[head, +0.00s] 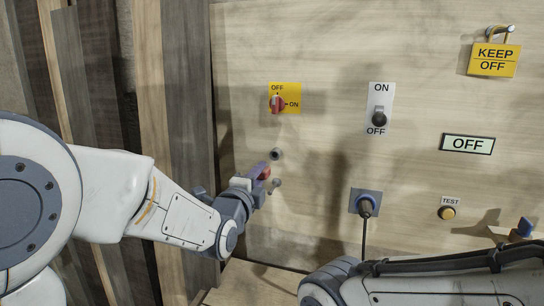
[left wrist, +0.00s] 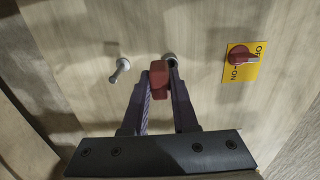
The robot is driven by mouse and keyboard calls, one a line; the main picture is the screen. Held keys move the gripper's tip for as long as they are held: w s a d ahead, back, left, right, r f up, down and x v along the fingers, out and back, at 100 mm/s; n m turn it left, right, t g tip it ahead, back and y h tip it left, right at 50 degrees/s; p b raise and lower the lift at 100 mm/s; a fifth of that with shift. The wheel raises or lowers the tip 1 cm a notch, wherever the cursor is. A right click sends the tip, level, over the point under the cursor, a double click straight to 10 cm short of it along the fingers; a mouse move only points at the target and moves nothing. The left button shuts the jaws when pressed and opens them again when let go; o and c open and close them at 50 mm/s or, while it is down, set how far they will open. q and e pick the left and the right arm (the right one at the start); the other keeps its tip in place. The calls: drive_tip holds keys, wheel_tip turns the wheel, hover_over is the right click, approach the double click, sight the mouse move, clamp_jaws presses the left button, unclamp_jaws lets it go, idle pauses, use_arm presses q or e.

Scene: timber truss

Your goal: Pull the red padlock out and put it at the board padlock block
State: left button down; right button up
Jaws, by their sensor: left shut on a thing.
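The red padlock (head: 264,173) is between the fingers of my left gripper (head: 260,177), in front of the wooden board. In the left wrist view the padlock (left wrist: 159,78) sits between the fingertips of the left gripper (left wrist: 160,88). A round dark metal fitting (head: 276,154) on the board is just above it in the head view. A metal peg (head: 276,183) sticks out just below. I cannot tell whether the padlock touches the fitting. Which part is the padlock block is unclear. My right arm shows at lower right, but its gripper is out of view.
The red rotary switch (head: 277,103) is above, on a yellow plate. Timber planks (head: 165,80) stand at left.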

use_arm(q)
drive_tip(key=s+a+f+n+y, duration=0.1)
drive_tip(key=a+f, duration=0.4)
drive_tip(key=f, duration=0.3)
drive_tip(key=s+a+f+n+y, duration=0.1)
drive_tip(key=a+f+y, duration=0.1)
drive_tip(key=a+f, duration=0.3)
drive_tip(key=s+a+f+n+y, duration=0.1)
drive_tip(key=a+f+y, duration=0.1)
drive_tip(key=a+f, duration=0.4)
wheel_tip(320, 180, down, 6)
drive_tip(key=shift+r+t, duration=0.1)
drive_tip(key=shift+t, duration=0.3)
drive_tip(key=shift+s, duration=0.1)
